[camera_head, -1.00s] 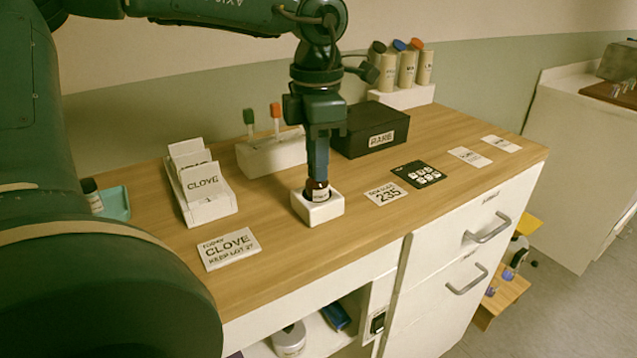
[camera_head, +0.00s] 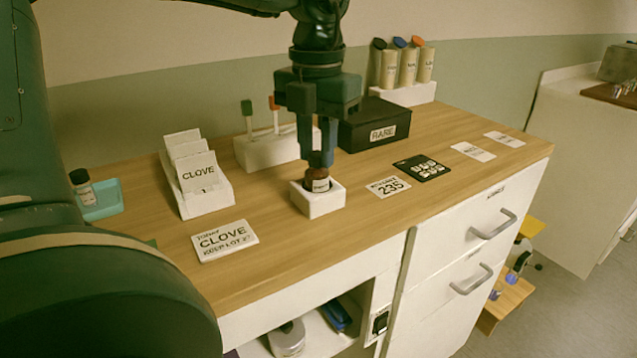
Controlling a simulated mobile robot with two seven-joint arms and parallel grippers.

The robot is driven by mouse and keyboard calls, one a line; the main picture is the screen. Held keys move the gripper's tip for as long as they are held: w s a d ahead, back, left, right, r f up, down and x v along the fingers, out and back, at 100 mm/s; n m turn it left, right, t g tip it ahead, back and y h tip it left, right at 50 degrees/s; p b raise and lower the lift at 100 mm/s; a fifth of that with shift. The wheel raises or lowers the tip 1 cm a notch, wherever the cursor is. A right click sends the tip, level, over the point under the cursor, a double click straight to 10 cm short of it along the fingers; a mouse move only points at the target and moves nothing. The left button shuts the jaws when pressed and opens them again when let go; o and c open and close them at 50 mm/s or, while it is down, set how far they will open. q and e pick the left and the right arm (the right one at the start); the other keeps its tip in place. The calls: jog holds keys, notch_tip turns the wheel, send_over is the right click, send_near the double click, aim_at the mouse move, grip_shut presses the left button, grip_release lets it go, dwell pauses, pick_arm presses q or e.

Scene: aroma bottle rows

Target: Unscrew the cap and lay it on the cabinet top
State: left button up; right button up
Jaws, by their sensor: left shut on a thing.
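A small brown bottle (camera_head: 321,184) with a pale label stands upright in a white square holder (camera_head: 318,203) on the wooden cabinet top (camera_head: 290,255). My left gripper (camera_head: 317,160) points straight down over it and is shut on the dark cap (camera_head: 317,170) at the bottle's top. The fingers hide part of the cap, and I cannot tell whether it is apart from the bottle. My right gripper is not in view.
A card rack (camera_head: 205,200) and a CLOVE sign (camera_head: 225,241) lie to the left. A white stand with droppers (camera_head: 265,150) and a black RARE box (camera_head: 375,128) stand behind. Cards (camera_head: 388,187) lie to the right. Bare wood shows in front of the holder.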

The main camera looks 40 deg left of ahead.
pick_arm(q)
jog(key=n+b, duration=0.2)
jog(key=n, duration=0.4)
jog(key=shift+f, duration=0.1)
jog(key=n, duration=0.4)
jog(key=o, duration=0.9)
